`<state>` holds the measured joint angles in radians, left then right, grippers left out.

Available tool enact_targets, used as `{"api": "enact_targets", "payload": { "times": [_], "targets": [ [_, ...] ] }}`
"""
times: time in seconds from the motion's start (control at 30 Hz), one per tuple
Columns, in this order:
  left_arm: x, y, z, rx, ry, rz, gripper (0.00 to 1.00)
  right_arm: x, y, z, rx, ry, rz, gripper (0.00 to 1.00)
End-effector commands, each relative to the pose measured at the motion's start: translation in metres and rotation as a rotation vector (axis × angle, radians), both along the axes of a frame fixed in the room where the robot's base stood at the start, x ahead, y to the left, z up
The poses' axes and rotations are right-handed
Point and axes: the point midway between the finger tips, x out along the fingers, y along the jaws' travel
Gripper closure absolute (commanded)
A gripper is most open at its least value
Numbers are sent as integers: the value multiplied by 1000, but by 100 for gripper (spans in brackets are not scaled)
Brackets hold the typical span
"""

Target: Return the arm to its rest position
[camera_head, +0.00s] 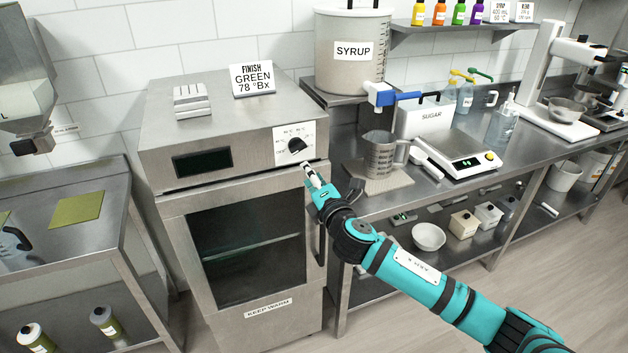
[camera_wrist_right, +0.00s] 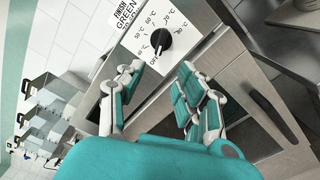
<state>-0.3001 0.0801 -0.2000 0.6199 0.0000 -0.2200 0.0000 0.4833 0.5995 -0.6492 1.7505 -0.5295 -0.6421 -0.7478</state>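My right arm (camera_head: 405,272) reaches in from the lower right, and its gripper (camera_head: 309,172) is just below and in front of the cabinet's control dial. In the right wrist view the two finger sets of the right gripper (camera_wrist_right: 161,72) are spread apart with nothing between them. The black dial (camera_wrist_right: 161,41) lies beyond the fingertips, clear of them, and it also shows in the head view (camera_head: 297,145). My left gripper is not in view.
The steel warming cabinet (camera_head: 172,230) stands close to the right gripper, with its door handle (camera_head: 321,240) beneath. A measuring jug (camera_head: 380,158), scale (camera_head: 458,160) and syrup tank (camera_head: 340,75) stand right of it. Floor (camera_head: 395,320) is free in front of the counter.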

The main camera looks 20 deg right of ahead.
Motion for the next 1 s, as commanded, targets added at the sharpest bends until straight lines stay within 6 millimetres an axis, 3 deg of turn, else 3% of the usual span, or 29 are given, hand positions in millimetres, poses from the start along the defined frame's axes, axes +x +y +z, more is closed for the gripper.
{"api": "enact_targets", "payload": {
  "times": [0.2,0.7,0.77,0.87,1.0],
  "targets": [
    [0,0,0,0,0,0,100,-16,-1,1,-1,-1,-1,64],
    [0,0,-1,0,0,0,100,-16,-1,-5,8,9,-3,64],
    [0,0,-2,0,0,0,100,-15,-4,-20,27,33,-9,64],
    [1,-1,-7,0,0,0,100,-14,-12,-66,99,111,-33,64],
    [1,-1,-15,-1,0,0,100,-23,-30,-167,266,276,-99,64]
  ]
}}
